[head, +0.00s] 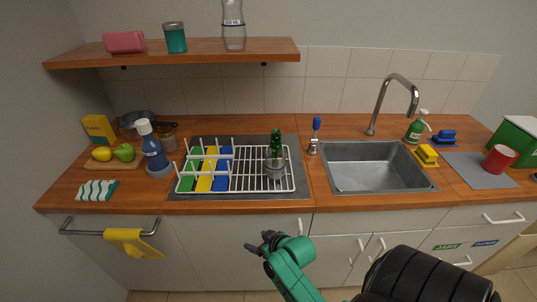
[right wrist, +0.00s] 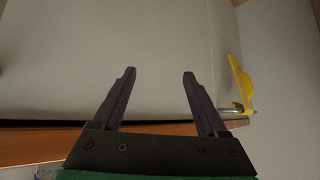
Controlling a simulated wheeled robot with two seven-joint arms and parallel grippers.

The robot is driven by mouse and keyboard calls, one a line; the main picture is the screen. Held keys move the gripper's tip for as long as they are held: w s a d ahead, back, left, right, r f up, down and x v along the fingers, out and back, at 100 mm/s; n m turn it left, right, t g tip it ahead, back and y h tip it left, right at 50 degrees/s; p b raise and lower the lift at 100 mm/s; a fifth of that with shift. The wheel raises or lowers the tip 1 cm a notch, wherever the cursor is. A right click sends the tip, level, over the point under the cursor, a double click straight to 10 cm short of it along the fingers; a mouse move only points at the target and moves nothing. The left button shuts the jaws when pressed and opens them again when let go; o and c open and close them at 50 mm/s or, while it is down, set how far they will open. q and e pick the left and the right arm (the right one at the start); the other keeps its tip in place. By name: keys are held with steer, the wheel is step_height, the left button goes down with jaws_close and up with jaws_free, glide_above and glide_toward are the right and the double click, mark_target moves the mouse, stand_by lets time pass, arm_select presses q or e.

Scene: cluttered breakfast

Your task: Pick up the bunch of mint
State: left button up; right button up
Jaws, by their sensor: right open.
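The bunch of mint (head: 276,140) is dark green and stands upright in a grey, see-through-looking cup (head: 275,170). The cup stands at the right part of the white wire dish rack (head: 249,186), on the counter left of the sink. My right gripper (head: 257,240) is in front of the cabinet doors, below the counter edge and apart from the mint. In the right wrist view its two dark fingers (right wrist: 159,73) are spread with nothing between them. The mint is not in the right wrist view. My left gripper is not in view.
Green, yellow and blue pieces (head: 205,177) fill the rack's left part. A blue spray bottle (head: 152,150) stands left of it, a blue-handled brush (head: 316,135) right. The wooden counter edge (head: 240,206) lies above my gripper. A yellow towel (head: 130,243) hangs from a rail.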

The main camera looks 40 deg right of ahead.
steer(key=d+r+t+p, duration=0.1)
steer(key=d+r+t, duration=0.1)
steer(key=r, duration=0.7)
steer(key=d+r+t, duration=0.2)
steer(key=r, duration=0.7)
steer(key=m+t+h, duration=0.3)
steer(key=m+h, duration=0.1)
steer(key=h, duration=0.2)
glide_toward(273, 141)
step_height(273, 141, down, 4)
steer(key=shift+t, duration=0.3)
steer(key=b+x, duration=0.1)
steer(key=x, duration=0.3)
steer(key=d+b+x, duration=0.1)
steer(key=x, duration=0.4)
steer(key=b+x, duration=0.1)
steer(key=x, duration=0.3)
steer(key=shift+d+r, duration=0.3)
steer(key=shift+r, duration=0.05)
steer(key=shift+w, duration=0.15)
steer(key=shift+s+r, duration=0.1)
steer(key=shift+s, duration=0.1)
steer(key=c, duration=0.8)
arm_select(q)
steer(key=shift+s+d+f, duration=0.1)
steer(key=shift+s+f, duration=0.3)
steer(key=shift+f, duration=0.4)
arm_select(e)
steer(key=shift+w, duration=0.1)
jaws_close()
